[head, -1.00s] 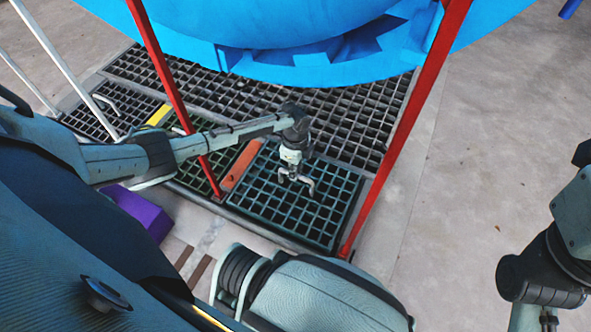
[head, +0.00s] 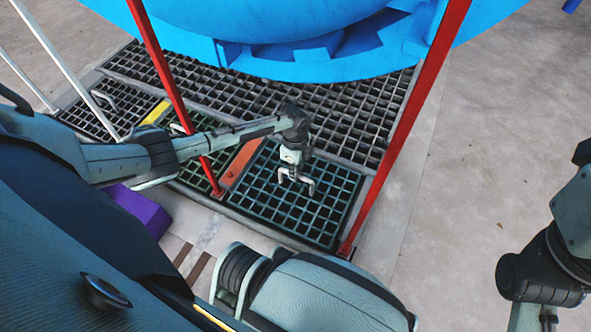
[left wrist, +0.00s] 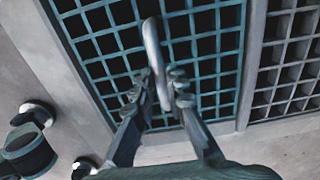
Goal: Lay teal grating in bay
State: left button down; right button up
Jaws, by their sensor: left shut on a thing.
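The teal grating (head: 322,214) lies flat, or nearly so, at the right front of the floor gratings in the head view, right of an orange strip (head: 240,164). It also fills the middle of the left wrist view (left wrist: 205,75). My left gripper (head: 296,181) is over its middle, shut on the pale bar handle (left wrist: 151,48) that stands up from it; the fingers (left wrist: 158,88) are on either side of the handle. The bay under the grating is hidden, and I cannot tell whether the grating rests fully in it. My right gripper is out of view.
Red posts (head: 415,115) and (head: 168,78) rise near the grating. A large blue vessel (head: 290,40) overhangs the dark grey gratings (head: 340,118) behind. A yellow strip (head: 155,113) and a purple block (head: 140,211) are at left. Concrete floor at right is clear.

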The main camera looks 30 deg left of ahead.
pick_arm(q)
jog(key=shift+w+f, duration=0.15)
jog(key=shift+f, duration=0.15)
jog(key=c, duration=1.6)
grip_release()
jog(key=shift+r, duration=0.1)
jog(key=shift+o, duration=0.7)
jog(key=shift+s+f, duration=0.2)
jog(key=shift+s, duration=0.05)
notch_tip(320, 180, up, 12)
jog(key=shift+r, duration=0.15)
jog(key=shift+w, duration=0.1)
